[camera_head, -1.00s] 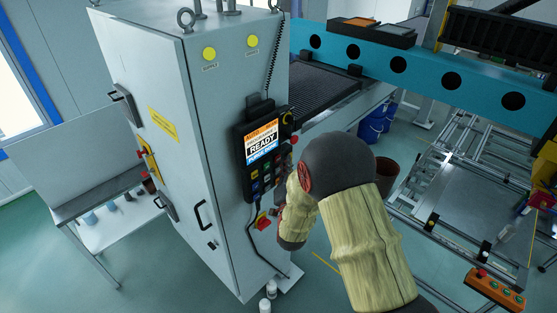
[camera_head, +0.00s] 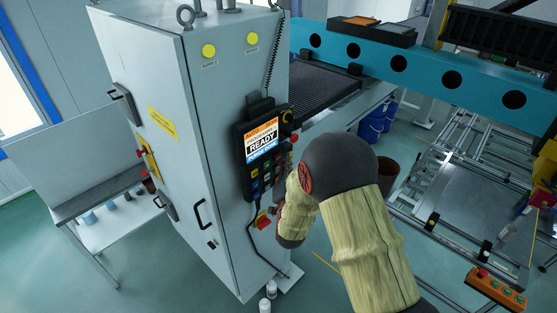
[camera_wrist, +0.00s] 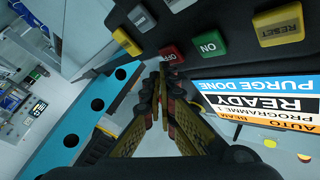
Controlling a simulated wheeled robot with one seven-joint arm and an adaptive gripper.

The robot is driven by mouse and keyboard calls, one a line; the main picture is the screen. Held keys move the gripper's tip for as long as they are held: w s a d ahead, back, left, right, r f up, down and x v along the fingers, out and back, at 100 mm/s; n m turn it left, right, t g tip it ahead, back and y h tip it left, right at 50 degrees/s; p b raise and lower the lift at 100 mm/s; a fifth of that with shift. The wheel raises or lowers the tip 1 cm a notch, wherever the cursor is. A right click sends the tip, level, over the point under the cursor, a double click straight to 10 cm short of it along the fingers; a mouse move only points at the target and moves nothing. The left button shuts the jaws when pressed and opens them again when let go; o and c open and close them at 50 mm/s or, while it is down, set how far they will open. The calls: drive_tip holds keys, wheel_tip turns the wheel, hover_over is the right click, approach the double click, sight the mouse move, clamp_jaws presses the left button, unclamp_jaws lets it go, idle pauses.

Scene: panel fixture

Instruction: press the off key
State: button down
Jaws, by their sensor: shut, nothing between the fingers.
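The off key is a red square key (camera_wrist: 171,54) marked OFF on the dark control panel (camera_wrist: 235,65) in the wrist view. A green ON key (camera_wrist: 209,43) and a yellow RESET key (camera_wrist: 278,24) sit to its right. My gripper (camera_wrist: 165,70) is shut and empty, its fingertips just below the red key in the picture. I cannot tell whether they touch it. In the head view the panel (camera_head: 240,160) hangs on the grey cabinet, and my arm hides the gripper. The screen (camera_head: 262,143) reads READY; the wrist view also shows PURGE DONE.
More keys, one yellow (camera_wrist: 127,41) and one grey (camera_wrist: 141,18), lie left of the red key. The cabinet (camera_head: 150,70) stands left of my arm. A blue beam (camera_head: 425,75) with round holes runs behind. A coiled cable (camera_head: 273,60) hangs above the panel.

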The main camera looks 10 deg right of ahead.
drive_tip(key=shift+w+a+b, duration=0.35)
drive_tip(key=shift+w+b, duration=0.15)
drive_tip(key=shift+b, duration=0.1)
idle(0.9)
drive_tip(key=shift+s, duration=0.1)
drive_tip(key=shift+s+d+b, duration=0.5)
drive_tip(key=shift+s+b, duration=0.05)
drive_tip(key=shift+s, duration=0.05)
idle(0.3)
drive_tip(key=s+d+b, duration=0.1)
drive_tip(key=s, duration=0.1)
drive_tip(key=s+d+b, duration=0.1)
drive_tip(key=s+d, duration=0.1)
idle(0.4)
idle(0.6)
